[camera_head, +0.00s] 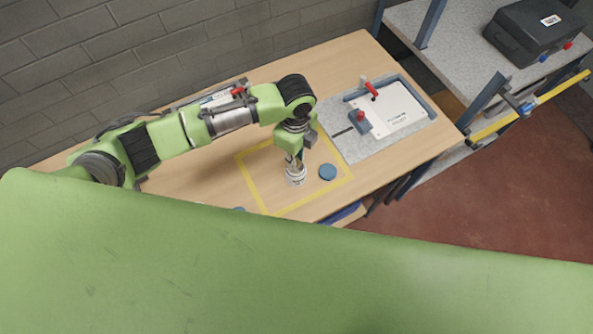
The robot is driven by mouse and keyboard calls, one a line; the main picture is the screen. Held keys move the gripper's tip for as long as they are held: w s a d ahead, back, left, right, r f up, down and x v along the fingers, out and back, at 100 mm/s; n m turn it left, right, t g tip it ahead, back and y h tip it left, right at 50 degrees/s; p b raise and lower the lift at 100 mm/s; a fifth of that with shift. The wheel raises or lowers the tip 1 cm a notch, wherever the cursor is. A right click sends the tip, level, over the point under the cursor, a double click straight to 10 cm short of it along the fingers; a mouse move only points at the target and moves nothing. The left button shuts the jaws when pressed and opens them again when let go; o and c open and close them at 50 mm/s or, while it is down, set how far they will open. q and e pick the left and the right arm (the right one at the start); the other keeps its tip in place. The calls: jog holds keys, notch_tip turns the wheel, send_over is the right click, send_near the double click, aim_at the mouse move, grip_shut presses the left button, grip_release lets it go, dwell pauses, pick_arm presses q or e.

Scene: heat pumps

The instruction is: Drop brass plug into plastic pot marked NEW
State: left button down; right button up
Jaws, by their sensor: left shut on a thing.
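My left gripper (295,163) points down at the front part of the wooden table, inside a yellow taped outline. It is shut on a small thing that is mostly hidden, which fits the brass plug. A small white pot (297,180) stands directly below the fingertips. Its label is too small to read. I cannot tell whether the fingertips are above the pot's rim or inside it. My right gripper is not in view.
A round blue disc (328,172) lies just right of the pot. A fixture board (397,110) with red-handled clamps sits on a grey mat (345,147). A black case (533,35) stands on the shelf at upper right. My green body hides the table's near left edge.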

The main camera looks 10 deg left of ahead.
pick_arm(q)
jog(key=shift+f, duration=0.15)
jog(key=c, duration=1.8)
grip_release()
notch_tip(320, 180, up, 12)
